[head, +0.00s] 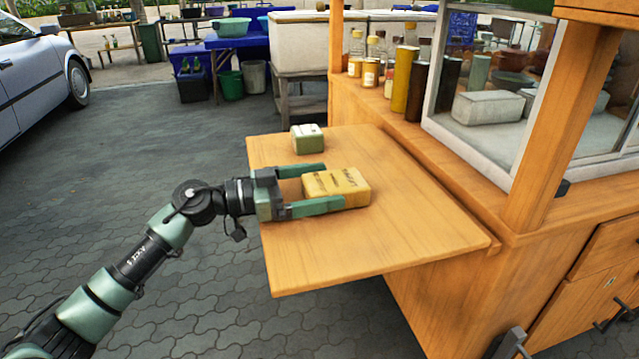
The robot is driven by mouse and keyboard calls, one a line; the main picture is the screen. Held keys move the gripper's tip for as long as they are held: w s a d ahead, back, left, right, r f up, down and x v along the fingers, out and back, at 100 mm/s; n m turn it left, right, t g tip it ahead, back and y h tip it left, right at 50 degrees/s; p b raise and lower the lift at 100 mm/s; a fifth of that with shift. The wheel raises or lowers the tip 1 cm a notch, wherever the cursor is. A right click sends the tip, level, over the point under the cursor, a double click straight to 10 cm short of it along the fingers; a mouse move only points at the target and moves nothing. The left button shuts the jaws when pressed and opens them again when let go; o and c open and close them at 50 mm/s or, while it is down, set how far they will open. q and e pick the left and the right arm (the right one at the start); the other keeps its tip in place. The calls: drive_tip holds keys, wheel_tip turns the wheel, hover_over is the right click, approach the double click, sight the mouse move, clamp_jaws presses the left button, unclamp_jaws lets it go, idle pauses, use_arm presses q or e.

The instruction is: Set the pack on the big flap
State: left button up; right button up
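The pack is a yellow block with dark print (337,182). It is at the big flap (400,235), a wide flat wooden board on the side of the wooden cart. I cannot tell whether it rests on the board or is slightly above it. My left gripper (333,186) reaches in from the left with one green finger along the pack's far side and one along its near side. The fingers are apart with the pack between them. Whether they press on it does not show.
A small green box with a pale top (308,138) stands on the flap's far part. The flap's near part is bare. Jars and bottles (403,78) line the cart counter beside a glass case (490,105). A wooden post (565,125) rises at the right.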

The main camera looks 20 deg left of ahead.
use_arm(q)
drive_tip(key=shift+r, duration=0.1)
drive_tip(key=v, duration=1)
drive_tip(key=shift+s+a, duration=0.15)
drive_tip(key=shift+a, duration=0.05)
drive_tip(key=shift+v, duration=0.75)
